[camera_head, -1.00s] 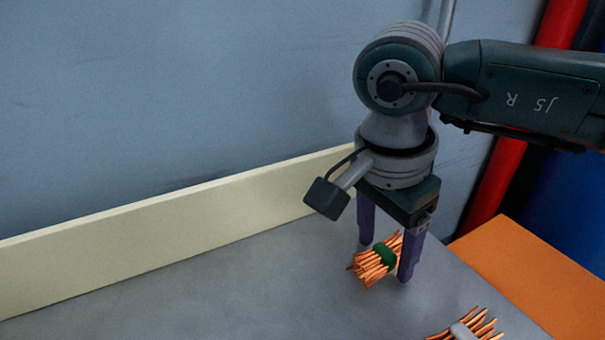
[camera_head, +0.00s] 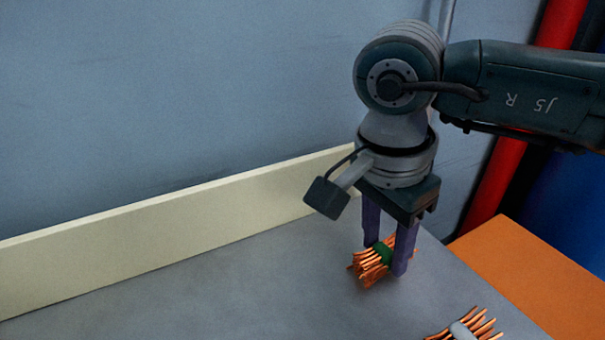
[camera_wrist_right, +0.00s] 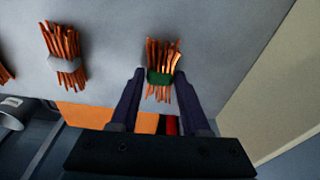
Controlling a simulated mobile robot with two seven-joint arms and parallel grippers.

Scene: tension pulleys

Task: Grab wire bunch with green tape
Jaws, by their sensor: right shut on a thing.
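A bunch of copper wires with green tape (camera_head: 371,265) lies on the grey table top below my right arm. My right gripper (camera_head: 387,262) points down with its two purple fingers closed on the bunch, one on each side of the green tape. In the right wrist view the green-taped bunch (camera_wrist_right: 160,77) sits between the fingertips (camera_wrist_right: 158,82). The fingers cover part of the bunch in the head view. My left gripper is not in view.
A second wire bunch with grey tape (camera_head: 464,328) lies at the table's front edge; it also shows in the right wrist view (camera_wrist_right: 66,62). A pale raised board (camera_head: 170,232) runs along the back. An orange surface (camera_head: 520,275) is at right. The left table area is clear.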

